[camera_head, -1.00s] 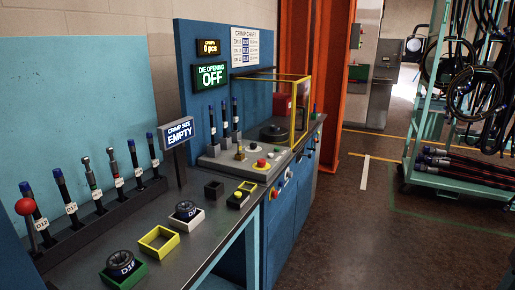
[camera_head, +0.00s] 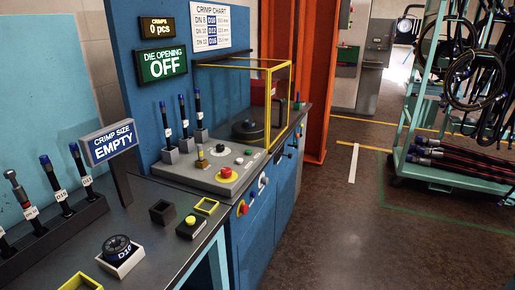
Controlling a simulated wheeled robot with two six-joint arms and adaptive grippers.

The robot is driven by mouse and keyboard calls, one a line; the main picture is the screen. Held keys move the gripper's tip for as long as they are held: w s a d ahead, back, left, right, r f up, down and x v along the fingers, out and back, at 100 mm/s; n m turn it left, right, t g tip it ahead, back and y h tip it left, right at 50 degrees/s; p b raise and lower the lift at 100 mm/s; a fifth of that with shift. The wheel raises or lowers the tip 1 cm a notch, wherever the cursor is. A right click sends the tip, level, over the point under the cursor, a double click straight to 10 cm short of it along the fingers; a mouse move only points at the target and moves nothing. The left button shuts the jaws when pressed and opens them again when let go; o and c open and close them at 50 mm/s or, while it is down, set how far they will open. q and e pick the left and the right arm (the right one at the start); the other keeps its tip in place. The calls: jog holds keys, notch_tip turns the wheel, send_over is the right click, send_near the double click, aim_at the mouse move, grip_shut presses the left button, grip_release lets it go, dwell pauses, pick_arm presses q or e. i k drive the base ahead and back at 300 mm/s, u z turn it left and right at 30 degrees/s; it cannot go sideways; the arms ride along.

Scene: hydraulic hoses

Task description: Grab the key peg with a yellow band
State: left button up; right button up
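A small upright peg (camera_head: 201,161) with brass-yellow colouring stands on the grey control panel (camera_head: 180,176) of the crimping machine. It is too small to tell whether the yellow is a band. Three dark blue-topped pieces stand in grey blocks behind it, the nearest one (camera_head: 168,130) at the left; no yellow band is clear on them. Neither of my grippers is in view.
A red emergency button with a yellow base (camera_head: 226,174) sits on the panel. A yellow-framed guard (camera_head: 290,90) stands behind. The floor (camera_head: 350,240) at right is clear.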

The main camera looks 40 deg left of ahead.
aim_at(201, 152)
jog(key=z, duration=0.2)
jog(key=i, duration=1.15)
jog(key=u, duration=1)
jog(key=i, duration=0.85)
jog(key=u, duration=0.85)
